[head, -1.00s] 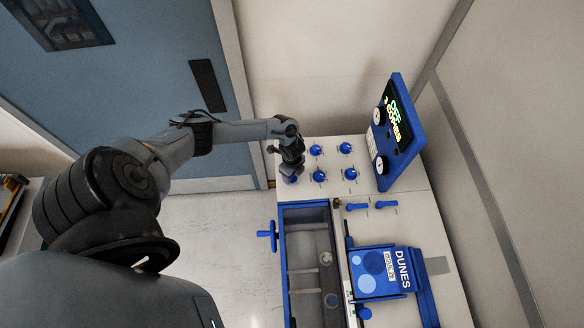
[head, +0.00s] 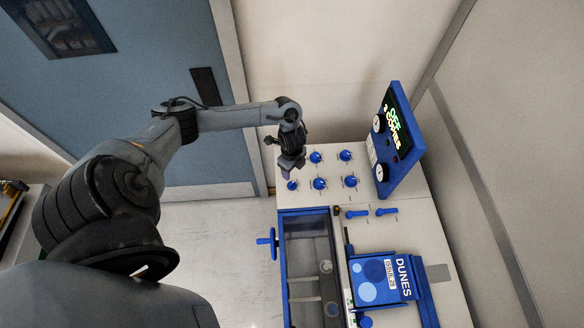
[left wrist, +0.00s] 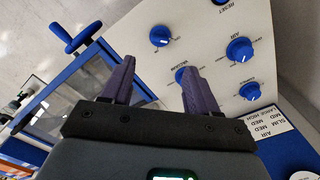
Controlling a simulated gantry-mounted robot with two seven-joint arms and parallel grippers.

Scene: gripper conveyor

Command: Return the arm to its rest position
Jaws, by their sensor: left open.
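My left arm reaches in from the left in the head view. Its gripper (head: 290,174) is above the upper left part of the white machine panel (head: 335,158), near the blue knobs (head: 320,184). In the left wrist view the two purple fingers of the left gripper (left wrist: 158,84) are spread apart with nothing between them. Past the fingers there are blue knobs (left wrist: 239,49) on the white panel, one partly hidden by the right finger. My right gripper is in neither view.
A blue display box (head: 397,138) reading "OFF" stands at the panel's right. Below are a blue-framed bay (head: 283,262) with a handwheel (head: 267,240), and a blue "DUNES" pack (head: 381,278). A blue door (head: 150,70) is behind the arm. Floor is clear left of the machine.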

